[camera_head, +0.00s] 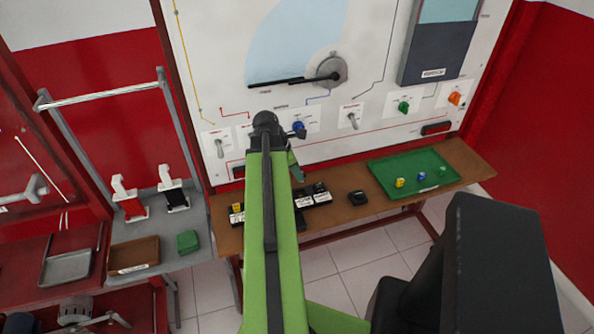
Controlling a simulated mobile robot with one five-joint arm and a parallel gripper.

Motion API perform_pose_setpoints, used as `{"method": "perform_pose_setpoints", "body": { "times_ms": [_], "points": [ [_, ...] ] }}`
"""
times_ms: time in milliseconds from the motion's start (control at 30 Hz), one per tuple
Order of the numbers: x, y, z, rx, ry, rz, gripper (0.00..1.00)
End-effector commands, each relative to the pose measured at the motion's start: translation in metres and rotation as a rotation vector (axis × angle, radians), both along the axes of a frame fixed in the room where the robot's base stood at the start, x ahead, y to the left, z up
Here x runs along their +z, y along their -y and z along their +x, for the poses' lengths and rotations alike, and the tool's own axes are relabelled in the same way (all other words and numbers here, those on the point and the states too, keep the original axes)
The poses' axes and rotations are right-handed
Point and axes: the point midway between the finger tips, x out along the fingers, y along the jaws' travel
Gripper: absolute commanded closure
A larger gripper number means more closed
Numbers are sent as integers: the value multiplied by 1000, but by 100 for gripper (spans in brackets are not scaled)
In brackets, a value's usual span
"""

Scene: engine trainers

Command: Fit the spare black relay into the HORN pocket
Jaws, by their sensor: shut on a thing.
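My gripper (299,176) is at the end of my green arm, low over the relay row on the bench. It is shut on a small dark thing, which looks like the black relay but is mostly hidden by my arm. The row has black pockets with white labels; two show right of my arm, a near one (304,202) and one holding a black relay (319,187). A yellow relay (237,207) sits in a pocket left of my arm. The labels are too small to read, so I cannot tell which is HORN. My arm covers the middle of the row.
A separate black block (358,198) lies on the wooden bench (345,214). A green tray (386,184) with small coloured pieces is at the right. The switch panel (372,84) rises behind. A grey side table (157,233) with a brown tray (133,254) stands left.

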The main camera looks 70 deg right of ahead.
Motion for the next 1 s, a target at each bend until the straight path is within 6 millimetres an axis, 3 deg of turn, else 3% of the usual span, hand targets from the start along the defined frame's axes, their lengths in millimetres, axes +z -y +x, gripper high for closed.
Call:
{"method": "perform_pose_setpoints", "body": {
  "times_ms": [33,400,1000],
  "points": [
    [-12,0,0,0,0,0,100],
    [-52,0,0,0,0,0,100],
    [-56,0,1,1,0,0,100]
  ]
}}
